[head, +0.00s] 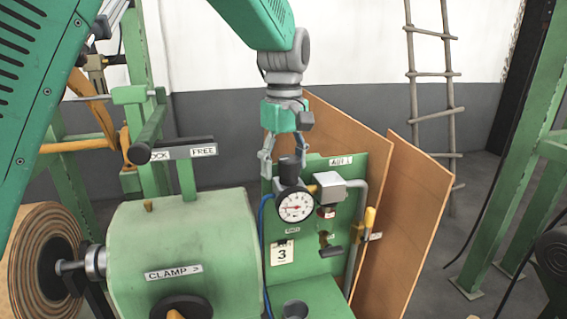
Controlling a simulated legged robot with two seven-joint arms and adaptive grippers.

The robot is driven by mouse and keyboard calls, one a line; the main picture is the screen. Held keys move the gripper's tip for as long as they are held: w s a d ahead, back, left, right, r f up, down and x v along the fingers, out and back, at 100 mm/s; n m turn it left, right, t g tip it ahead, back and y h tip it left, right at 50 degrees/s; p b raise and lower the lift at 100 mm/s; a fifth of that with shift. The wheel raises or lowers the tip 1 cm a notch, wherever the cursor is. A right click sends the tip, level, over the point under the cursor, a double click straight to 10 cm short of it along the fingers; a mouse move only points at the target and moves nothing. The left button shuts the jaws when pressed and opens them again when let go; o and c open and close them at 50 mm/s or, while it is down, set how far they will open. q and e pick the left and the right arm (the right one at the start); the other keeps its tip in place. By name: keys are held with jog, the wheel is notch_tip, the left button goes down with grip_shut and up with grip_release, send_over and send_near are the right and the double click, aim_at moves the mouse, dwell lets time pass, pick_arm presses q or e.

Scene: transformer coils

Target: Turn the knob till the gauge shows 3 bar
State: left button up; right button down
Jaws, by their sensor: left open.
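The round white gauge (296,206) with a black rim is mounted on the green panel (346,185). Its red needle points roughly left; the scale numbers are too small to read. The black knob (289,174) stands just above the gauge. My left gripper (283,163) points down from above, open, with its grey fingers spread on either side of the knob's top. I cannot tell whether the fingers touch it. A card with a large 3 (282,253) is on the panel below the gauge. My right gripper is not in view.
A grey metal block (329,187), a pipe and a yellow-handled tool (369,220) are right of the gauge. A green housing labelled CLAMP (180,250) stands to the left, with a black-ended LOCK/FREE lever (145,148) above it. Brown boards (410,220) lean behind the panel.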

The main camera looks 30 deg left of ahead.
pick_arm(q)
jog(key=shift+d+r, duration=0.1)
jog(key=shift+d, duration=0.35)
jog(key=shift+d+r, duration=0.15)
jog(key=shift+d, duration=0.45)
jog(key=c, duration=1.1)
jog(key=shift+a, duration=0.4)
jog(key=shift+c, duration=0.2)
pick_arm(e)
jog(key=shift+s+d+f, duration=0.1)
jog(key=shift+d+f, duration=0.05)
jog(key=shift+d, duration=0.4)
pick_arm(q)
jog(key=shift+r, duration=0.1)
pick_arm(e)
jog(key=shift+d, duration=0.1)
